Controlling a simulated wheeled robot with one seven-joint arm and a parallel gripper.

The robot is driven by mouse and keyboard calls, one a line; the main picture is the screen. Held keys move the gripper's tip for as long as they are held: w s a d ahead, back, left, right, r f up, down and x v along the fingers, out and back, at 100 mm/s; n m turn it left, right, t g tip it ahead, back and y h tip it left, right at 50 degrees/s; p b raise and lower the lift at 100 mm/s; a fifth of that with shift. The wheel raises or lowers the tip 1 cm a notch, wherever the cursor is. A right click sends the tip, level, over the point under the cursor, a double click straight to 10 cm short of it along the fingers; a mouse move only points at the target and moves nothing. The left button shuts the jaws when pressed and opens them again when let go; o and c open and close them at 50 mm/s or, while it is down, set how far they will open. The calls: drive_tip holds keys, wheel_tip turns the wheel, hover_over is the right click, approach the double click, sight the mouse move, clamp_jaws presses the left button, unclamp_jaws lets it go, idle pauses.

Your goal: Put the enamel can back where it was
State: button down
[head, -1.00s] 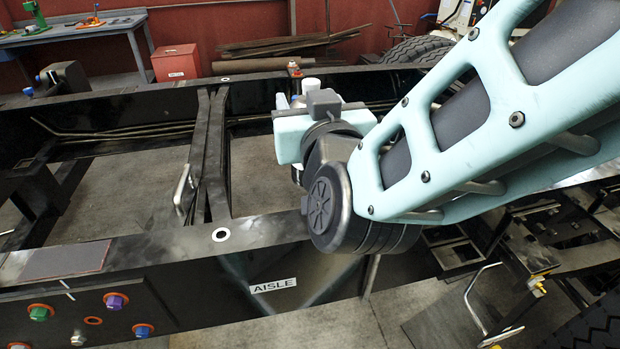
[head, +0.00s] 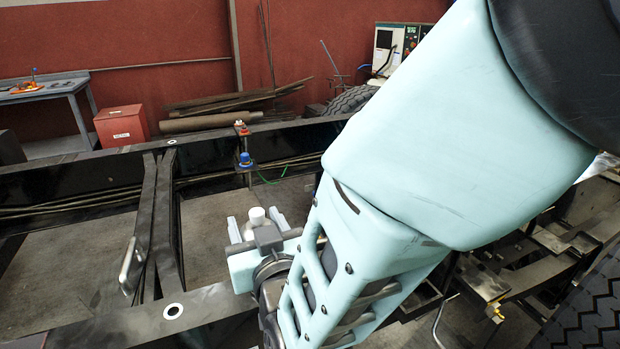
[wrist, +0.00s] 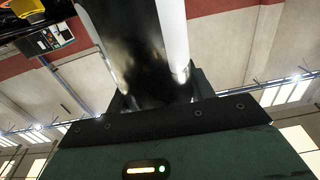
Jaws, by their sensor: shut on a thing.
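My gripper (head: 256,224) is at the lower middle of the head view, over the near side of the frame opening. Its two pale fingers stand either side of a small white rounded thing, which seems to be the top of the enamel can (head: 257,214). In the wrist view the can (wrist: 140,45) is a large cylinder with white sides and a dark shiny middle, between the dark jaws. The gripper is shut on it. Most of the can is hidden by my gripper in the head view.
A black chassis frame with crossmembers (head: 150,230) spans the view. A blue-capped fitting (head: 246,160) with a green wire is on the far rail. A red box (head: 121,125) and a grey workbench (head: 45,92) stand behind. My arm covers the right.

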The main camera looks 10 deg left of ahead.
drive_tip(key=shift+f, duration=0.15)
drive_tip(key=c, duration=0.6)
unclamp_jaws()
drive_tip(key=shift+o, duration=0.2)
